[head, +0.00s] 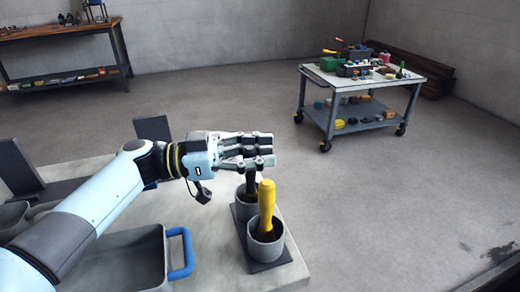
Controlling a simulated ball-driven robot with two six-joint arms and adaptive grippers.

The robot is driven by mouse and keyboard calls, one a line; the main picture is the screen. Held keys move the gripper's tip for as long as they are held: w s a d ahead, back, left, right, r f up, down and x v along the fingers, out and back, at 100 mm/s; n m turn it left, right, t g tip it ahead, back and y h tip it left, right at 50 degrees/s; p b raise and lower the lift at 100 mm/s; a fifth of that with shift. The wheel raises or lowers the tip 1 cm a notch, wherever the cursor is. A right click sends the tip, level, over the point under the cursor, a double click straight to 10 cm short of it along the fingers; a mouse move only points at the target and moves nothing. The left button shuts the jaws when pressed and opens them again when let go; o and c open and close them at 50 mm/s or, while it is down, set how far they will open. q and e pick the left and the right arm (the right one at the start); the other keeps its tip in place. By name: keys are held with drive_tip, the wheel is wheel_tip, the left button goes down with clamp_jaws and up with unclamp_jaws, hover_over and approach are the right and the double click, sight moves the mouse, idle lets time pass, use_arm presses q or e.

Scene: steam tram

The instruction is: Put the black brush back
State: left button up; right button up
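The black brush (249,184) stands upright with its lower end in the far grey cup (241,210); its bristles are hidden in the cup. My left gripper (256,151) is right above this cup, around the upper part of the black handle, and looks shut on it. The fingers hide the top of the handle. A brush with a yellow handle (267,208) stands in the near grey cup (266,246), just in front. My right gripper is not in view.
Both cups sit on a dark base plate (270,266) on a grey bench top (215,272). A grey tray with a blue handle (181,256) is to the left. A loaded trolley (358,107) and a wooden workbench (60,32) stand farther back. The floor between is clear.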

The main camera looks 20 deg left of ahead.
use_arm(q)
drive_tip(key=b+v, duration=0.3)
drive_tip(key=v, duration=0.9)
drive_tip(key=shift+b, duration=0.4)
